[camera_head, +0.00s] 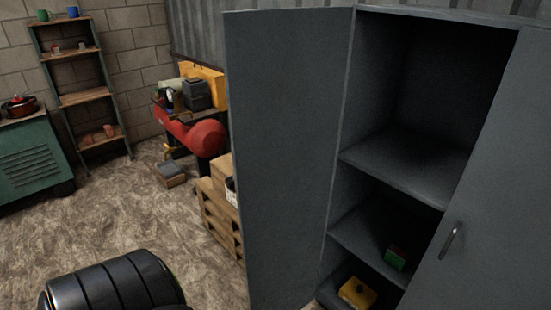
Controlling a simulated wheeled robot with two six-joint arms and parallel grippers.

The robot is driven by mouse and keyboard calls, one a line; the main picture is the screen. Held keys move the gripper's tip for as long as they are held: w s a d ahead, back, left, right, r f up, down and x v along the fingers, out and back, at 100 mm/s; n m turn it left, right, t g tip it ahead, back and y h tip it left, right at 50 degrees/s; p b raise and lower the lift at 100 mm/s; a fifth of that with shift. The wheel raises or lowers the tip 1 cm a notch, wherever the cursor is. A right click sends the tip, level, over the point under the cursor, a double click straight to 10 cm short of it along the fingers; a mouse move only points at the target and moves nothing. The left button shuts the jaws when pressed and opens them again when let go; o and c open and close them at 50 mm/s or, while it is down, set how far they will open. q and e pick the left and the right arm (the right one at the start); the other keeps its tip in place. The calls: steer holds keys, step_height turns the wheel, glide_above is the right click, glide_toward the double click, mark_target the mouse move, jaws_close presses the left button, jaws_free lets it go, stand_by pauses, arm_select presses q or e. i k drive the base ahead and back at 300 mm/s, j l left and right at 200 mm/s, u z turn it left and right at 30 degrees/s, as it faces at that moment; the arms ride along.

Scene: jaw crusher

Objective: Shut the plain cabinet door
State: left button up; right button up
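A grey metal cabinet (398,172) stands at the right. Its left door (275,150) is swung wide open, is flat, and shows no handle on the face turned to me. Its right door (500,190) has a curved metal handle (450,240) and seems to stand across the right part of the opening; I cannot tell whether it is fully shut. Neither of my grippers shows in the head view.
Wooden pallets (219,215) stand just left of the open door. A red machine (203,137), shelf rack (84,98) and green cabinet (30,162) stand farther back. The floor between is mostly clear.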

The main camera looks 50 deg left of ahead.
mark_target(285, 69)
steer(key=j+z, duration=0.1)
steer(key=j, duration=0.55)
steer(key=j+z, duration=0.1)
steer(key=j, duration=0.5)
steer(key=k+j+z, duration=0.15)
steer(key=j, duration=0.5)
steer(key=j+z, duration=0.1)
steer(key=j, duration=0.55)
